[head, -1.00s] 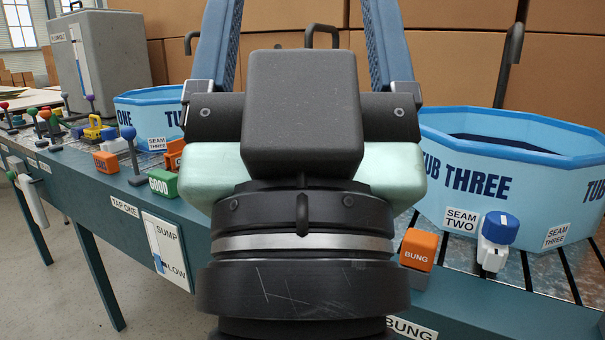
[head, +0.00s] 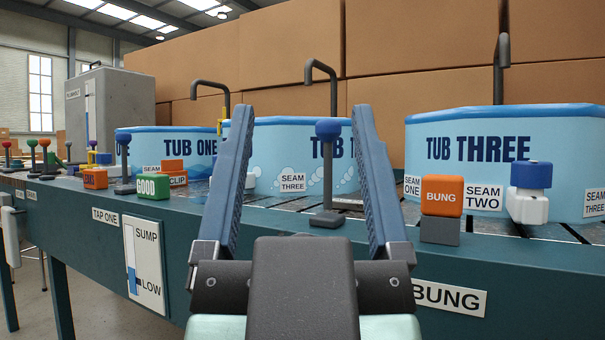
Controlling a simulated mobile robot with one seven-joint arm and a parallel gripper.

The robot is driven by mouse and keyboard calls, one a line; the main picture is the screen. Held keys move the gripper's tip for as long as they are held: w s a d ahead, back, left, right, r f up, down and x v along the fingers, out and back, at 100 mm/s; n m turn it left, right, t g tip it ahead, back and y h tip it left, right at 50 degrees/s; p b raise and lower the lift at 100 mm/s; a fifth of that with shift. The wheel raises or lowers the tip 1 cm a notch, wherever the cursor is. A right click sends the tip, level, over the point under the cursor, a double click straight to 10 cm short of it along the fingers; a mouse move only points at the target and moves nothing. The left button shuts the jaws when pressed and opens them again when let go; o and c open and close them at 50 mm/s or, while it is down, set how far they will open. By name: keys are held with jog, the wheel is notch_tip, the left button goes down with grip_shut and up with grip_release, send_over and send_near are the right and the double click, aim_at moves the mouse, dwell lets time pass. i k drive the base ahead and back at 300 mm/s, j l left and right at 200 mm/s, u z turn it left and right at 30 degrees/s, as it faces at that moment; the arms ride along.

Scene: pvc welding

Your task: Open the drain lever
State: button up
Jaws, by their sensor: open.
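A lever with a blue ball knob (head: 328,130) on a dark stem and grey base stands upright on the bench in front of the middle tub. A similar blue-knobbed lever (head: 123,140) stands further left, beside the green GOOD block. No drain label is readable, so I cannot tell which lever is the drain lever. My gripper (head: 301,115) is open and empty. Its two blue fingers point forward, and the nearer lever shows between them in the picture, closer to the right finger. The gripper appears nearer than the lever and not touching it.
Tub Three (head: 465,150) stands at right, with an orange BUNG block (head: 441,196) and a blue-capped white piece (head: 529,190) before it. Tub One (head: 165,150) is at left. More coloured-knob levers (head: 32,150) line the far left. The bench edge (head: 205,225) runs across below.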

aim_at(44, 142)
jog(key=u, duration=1.2)
